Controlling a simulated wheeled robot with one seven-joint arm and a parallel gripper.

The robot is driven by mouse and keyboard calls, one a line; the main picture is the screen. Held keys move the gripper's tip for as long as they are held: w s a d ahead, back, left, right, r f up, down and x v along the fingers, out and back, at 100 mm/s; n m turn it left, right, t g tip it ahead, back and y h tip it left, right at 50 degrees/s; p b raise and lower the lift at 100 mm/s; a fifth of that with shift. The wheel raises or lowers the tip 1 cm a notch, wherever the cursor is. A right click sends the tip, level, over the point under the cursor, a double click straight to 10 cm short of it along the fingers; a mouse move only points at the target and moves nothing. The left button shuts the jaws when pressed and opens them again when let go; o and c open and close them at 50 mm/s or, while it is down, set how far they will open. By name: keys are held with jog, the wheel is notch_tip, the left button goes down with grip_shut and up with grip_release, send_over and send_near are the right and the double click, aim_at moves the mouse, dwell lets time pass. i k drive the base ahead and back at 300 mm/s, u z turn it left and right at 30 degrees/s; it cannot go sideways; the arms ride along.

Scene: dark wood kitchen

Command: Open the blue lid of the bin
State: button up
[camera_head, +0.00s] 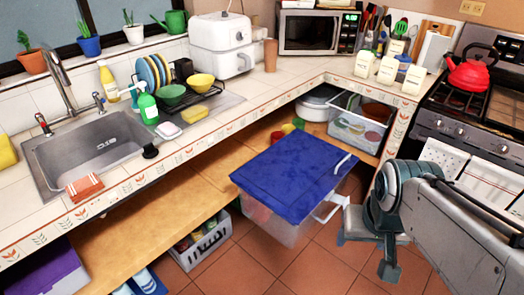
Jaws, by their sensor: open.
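The bin (282,228) is a clear plastic box with a blue lid (292,178). The lid lies flat and shut on top. A white handle (341,164) shows at the lid's right edge, and a white latch (329,209) sits on the bin's right side. Coloured things show dimly through the clear wall. My gripper (366,256) is open and empty, fingers pointing down, just right of the bin and its latch. It appears apart from both. The floor beneath the gripper is partly hidden by my arm.
The bin stands by a low wooden shelf (165,222) under the tiled counter. A grey crate (203,240) stands at its left, and a clear container (354,130) sits behind. The stove (478,125) is at right. Tiled floor (240,268) in front is clear.

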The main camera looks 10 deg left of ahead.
aim_at(290, 178)
jog(key=u, duration=0.25)
jog(key=i, duration=1.1)
jog(key=z, duration=0.3)
